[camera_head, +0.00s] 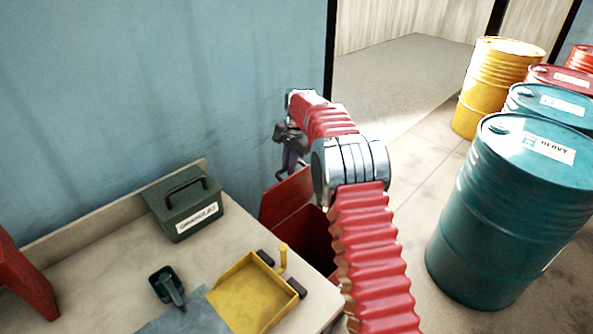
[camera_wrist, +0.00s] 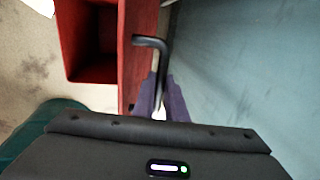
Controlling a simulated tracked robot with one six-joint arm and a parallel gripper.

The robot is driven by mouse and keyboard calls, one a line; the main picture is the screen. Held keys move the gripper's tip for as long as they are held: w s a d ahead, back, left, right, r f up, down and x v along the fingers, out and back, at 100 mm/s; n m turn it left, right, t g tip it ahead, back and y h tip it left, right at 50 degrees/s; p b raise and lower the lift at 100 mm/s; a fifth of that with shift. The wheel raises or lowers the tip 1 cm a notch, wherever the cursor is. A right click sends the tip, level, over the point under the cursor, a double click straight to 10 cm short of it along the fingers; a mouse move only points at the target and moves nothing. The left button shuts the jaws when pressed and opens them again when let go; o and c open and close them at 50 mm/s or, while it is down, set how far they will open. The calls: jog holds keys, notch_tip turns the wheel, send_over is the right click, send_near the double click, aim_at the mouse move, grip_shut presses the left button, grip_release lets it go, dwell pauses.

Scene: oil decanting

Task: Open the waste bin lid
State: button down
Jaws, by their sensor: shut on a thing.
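The red waste bin (camera_head: 318,236) stands on the floor beyond the table's right corner; my arm hides part of it. Its red lid (camera_head: 286,202) is swung up on the wall side, and the dark inside shows. In the wrist view the lid (camera_wrist: 137,60) is seen nearly edge-on, with the open bin (camera_wrist: 95,76) to its left. A black bent handle (camera_wrist: 150,42) sticks out from the lid toward the wall. My gripper (camera_head: 286,168) is at the raised lid, and its purple fingers (camera_wrist: 163,100) are closed on the handle.
The blue wall (camera_wrist: 235,75) is close beside my gripper. Several drums, one teal (camera_head: 505,215), stand at the right. Floor between is clear.

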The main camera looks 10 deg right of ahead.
jog(key=shift+w+a+f, duration=0.1)
jog(key=shift+w+a, duration=0.6)
jog(key=shift+w, duration=0.2)
jog(key=shift+w+a, duration=0.7)
jog(key=shift+w, duration=0.2)
jog(key=c, duration=1.8)
grip_release()
jog(key=shift+w, duration=0.1)
jog(key=shift+r, duration=0.2)
notch_tip(320, 180, up, 13)
jog(key=s+d, duration=0.1)
jog(key=s, duration=0.1)
jog(key=shift+d+r, duration=0.15)
jog(key=shift+d, duration=0.15)
jog(key=shift+s, duration=0.15)
